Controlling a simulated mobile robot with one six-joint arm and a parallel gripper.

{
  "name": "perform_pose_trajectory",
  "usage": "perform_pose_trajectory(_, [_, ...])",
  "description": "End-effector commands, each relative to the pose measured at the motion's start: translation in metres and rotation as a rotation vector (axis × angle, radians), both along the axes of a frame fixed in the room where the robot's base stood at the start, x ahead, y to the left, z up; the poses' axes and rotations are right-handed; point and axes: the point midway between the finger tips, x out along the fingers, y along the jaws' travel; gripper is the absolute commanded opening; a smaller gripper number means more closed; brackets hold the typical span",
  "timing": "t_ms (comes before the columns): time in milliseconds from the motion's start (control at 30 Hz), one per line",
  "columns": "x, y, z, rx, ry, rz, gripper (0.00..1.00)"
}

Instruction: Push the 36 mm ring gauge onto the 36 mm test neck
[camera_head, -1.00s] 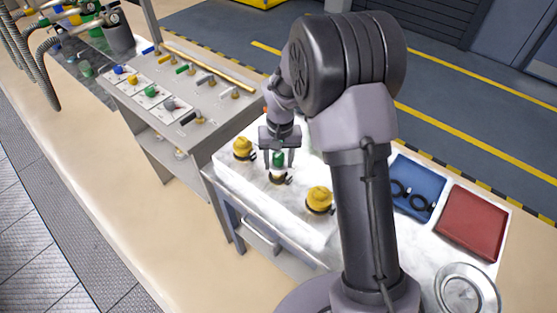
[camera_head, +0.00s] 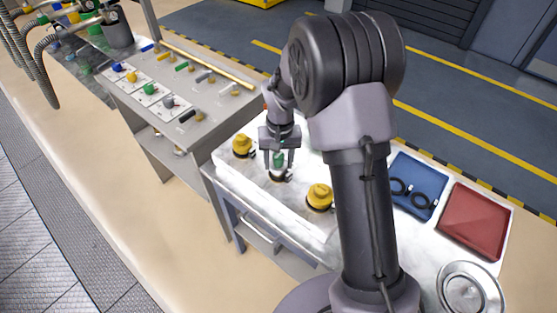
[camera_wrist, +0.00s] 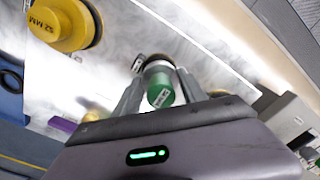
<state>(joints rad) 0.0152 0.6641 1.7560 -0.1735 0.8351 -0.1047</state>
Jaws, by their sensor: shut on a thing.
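The green ring gauge (camera_wrist: 160,90), a short cylinder with a white label, is between the two fingers of my gripper (camera_wrist: 157,92), which are shut on it. It also shows in the head view (camera_head: 279,160). Directly under it is the middle test neck (camera_head: 279,176), with a dark band and small tab at its base. In the wrist view a pale band shows beyond the green part, and a small dark labelled tab sits beside it. The gauge appears in line with the neck and down at its top; I cannot tell how far it is on.
Yellow-capped fittings stand on the white cart top (camera_head: 300,225), one left (camera_head: 243,146) and one nearer right (camera_head: 320,196); a yellow one in the wrist view (camera_wrist: 62,24) reads 52 MM. A blue tray (camera_head: 428,172) with black rings, a red tray (camera_head: 474,222) and a round metal dish (camera_head: 468,290) lie right.

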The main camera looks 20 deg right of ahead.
Motion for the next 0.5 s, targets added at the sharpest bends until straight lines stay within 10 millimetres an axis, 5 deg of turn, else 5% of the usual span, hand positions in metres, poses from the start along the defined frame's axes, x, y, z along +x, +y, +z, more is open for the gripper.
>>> perform_pose_trajectory(367, [0.0,0.0,-0.0104,0.0,0.0,0.0,0.07])
perform_pose_trajectory(400, [0.0,0.0,-0.0097,0.0,0.0,0.0,0.55])
perform_pose_trajectory(500, [0.0,0.0,-0.0093,0.0,0.0,0.0,0.75])
